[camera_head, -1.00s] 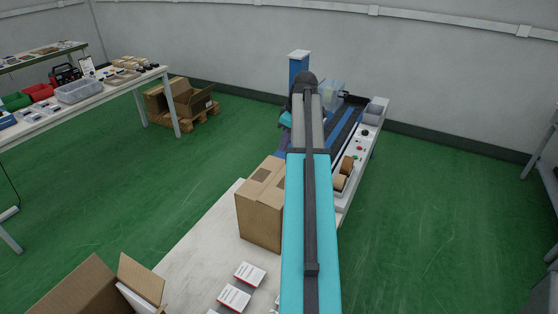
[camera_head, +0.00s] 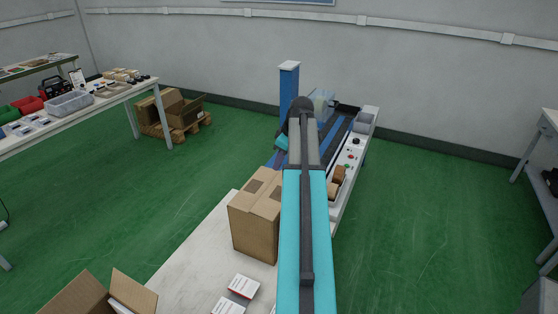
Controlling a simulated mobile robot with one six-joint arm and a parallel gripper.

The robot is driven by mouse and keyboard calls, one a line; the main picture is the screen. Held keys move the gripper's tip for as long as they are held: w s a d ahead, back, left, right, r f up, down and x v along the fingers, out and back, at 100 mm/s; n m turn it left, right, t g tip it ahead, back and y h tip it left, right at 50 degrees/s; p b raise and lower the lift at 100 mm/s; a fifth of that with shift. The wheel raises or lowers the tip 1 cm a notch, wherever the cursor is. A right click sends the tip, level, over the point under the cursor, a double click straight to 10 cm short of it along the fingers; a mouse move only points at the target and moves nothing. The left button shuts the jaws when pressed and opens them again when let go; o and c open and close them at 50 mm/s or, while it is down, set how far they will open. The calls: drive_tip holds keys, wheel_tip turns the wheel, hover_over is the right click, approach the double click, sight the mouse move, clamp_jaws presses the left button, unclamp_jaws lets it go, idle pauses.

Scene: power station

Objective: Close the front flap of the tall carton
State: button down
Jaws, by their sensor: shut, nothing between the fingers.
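A tall brown carton (camera_head: 254,229) stands upright on the white table, just left of my arm. Its top looks mostly covered, with a seam and dark patches on it. Its right part is hidden behind my teal arm link, so I cannot tell how its front flap stands. My arm reaches away from the camera past the carton, to a dark joint beyond it. My gripper is not visible; the arm's far end is hidden behind its own links.
The white table (camera_head: 190,266) also bears small white boxes (camera_head: 243,286) and an open carton (camera_head: 78,296) at bottom left. A machine with a blue post (camera_head: 289,88) and a control panel (camera_head: 352,157) stands beyond. Cartons on a pallet (camera_head: 175,110) lie back left. Green floor is clear at right.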

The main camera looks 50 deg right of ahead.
drive_tip(key=p, duration=0.2)
approach(269, 189)
drive_tip(key=shift+w+a+f, duration=0.25)
drive_tip(key=shift+w+f, duration=0.4)
drive_tip(key=shift+f, duration=0.05)
drive_tip(key=shift+s+p+x, duration=0.2)
drive_tip(key=shift+p+x, duration=0.25)
drive_tip(key=shift+x, duration=0.65)
drive_tip(key=shift+s+p+x, duration=0.2)
drive_tip(key=shift+p+x, duration=0.2)
drive_tip(key=shift+x, duration=0.7)
drive_tip(key=shift+d+f, duration=0.15)
drive_tip(key=shift+d, duration=0.05)
